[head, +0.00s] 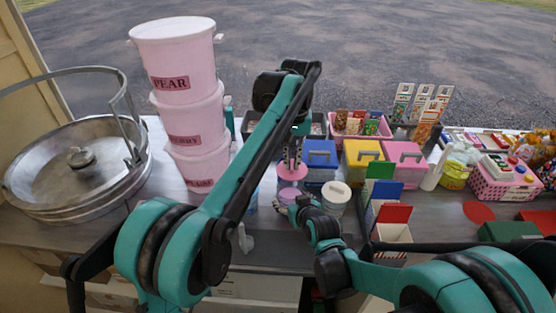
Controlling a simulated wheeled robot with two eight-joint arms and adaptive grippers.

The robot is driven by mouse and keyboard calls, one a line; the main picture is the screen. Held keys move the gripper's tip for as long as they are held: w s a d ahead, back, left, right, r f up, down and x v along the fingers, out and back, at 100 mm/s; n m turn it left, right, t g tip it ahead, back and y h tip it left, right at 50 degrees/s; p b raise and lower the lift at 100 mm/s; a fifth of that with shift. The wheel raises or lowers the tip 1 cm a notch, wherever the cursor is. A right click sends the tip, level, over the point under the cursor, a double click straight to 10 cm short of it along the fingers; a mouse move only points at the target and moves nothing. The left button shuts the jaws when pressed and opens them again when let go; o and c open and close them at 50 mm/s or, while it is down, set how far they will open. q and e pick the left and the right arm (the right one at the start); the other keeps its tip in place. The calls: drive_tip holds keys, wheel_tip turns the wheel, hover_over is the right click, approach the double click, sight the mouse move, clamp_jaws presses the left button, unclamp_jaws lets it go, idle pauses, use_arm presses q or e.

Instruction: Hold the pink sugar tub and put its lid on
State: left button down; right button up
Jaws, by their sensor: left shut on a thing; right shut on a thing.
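My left gripper (291,160) comes down from above and is shut on a round pink lid (291,173). The lid is held roughly level over the counter. Just below it in the picture is the pink sugar tub (287,195), with a pinkish round top. My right gripper (284,207) is low and shut on the tub, near its front. The lid appears above and apart from the tub, though the gap is hard to judge. Much of the tub's side is hidden by the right gripper.
A white-topped tub (336,190) stands close right of the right gripper. Blue (320,154), yellow (362,151) and pink (404,156) boxes stand behind. Stacked pink buckets (180,95) and a metal candyfloss bowl (75,195) are left. An open card box (392,232) is right.

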use_arm(q)
drive_tip(key=shift+f, duration=3.1)
drive_tip(key=shift+f, duration=0.15)
drive_tip(key=c, duration=1.1)
unclamp_jaws()
drive_tip(key=shift+o, duration=0.2)
drive_tip(key=shift+r, duration=3.05)
clamp_jaws()
